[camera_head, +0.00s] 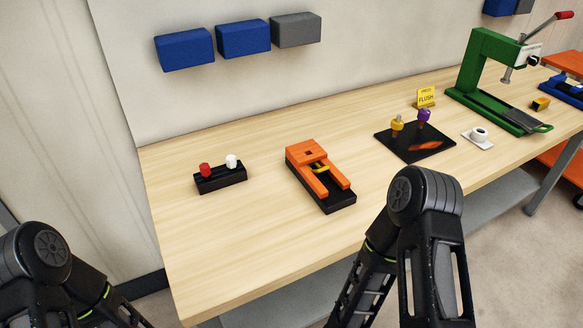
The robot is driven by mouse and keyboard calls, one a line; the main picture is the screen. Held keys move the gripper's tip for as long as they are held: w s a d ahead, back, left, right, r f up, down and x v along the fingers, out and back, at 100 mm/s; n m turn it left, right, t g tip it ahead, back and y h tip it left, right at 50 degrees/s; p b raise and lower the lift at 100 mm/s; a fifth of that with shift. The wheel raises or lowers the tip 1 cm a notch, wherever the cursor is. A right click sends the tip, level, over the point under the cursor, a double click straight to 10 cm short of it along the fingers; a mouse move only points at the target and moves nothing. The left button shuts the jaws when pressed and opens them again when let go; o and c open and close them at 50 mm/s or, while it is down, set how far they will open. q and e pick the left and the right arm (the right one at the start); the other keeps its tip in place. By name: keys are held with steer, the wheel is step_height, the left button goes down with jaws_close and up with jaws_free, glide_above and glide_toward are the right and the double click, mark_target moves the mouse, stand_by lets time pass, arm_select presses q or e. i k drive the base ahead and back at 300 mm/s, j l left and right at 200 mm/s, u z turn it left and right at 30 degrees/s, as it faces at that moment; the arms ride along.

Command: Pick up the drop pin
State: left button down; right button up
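Several small pin-like pieces stand on the wooden bench; I cannot tell by looks alone which is the drop pin. A red-topped piece (205,170) and a white-topped piece (231,161) stand upright in a black block (222,181) at the left. A yellow-topped piece (397,123) and a purple-topped piece (424,116) stand on a black mat (405,151) at the right. An orange fixture (305,152) on a black base, with a yellow part in it, lies between. My arms show at the bottom left and bottom centre; neither gripper's fingers are visible.
A green press (477,70) with a red-ended lever stands at the far right. A white piece (478,135) and a yellow "flush" sign (426,97) are near the mat. Blue bins (185,49) hang on the back wall. The bench's front left (220,260) is clear.

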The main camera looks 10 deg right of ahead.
mark_target(231, 159)
steer(key=k+l, duration=0.15)
steer(key=l, duration=0.2)
steer(key=k+l, duration=0.15)
steer(key=l, duration=0.2)
steer(key=k+l+z, duration=0.1)
steer(key=l, duration=0.25)
steer(key=k+l, duration=0.2)
steer(key=l, duration=0.15)
steer(key=k+l, duration=0.15)
steer(key=l, duration=0.25)
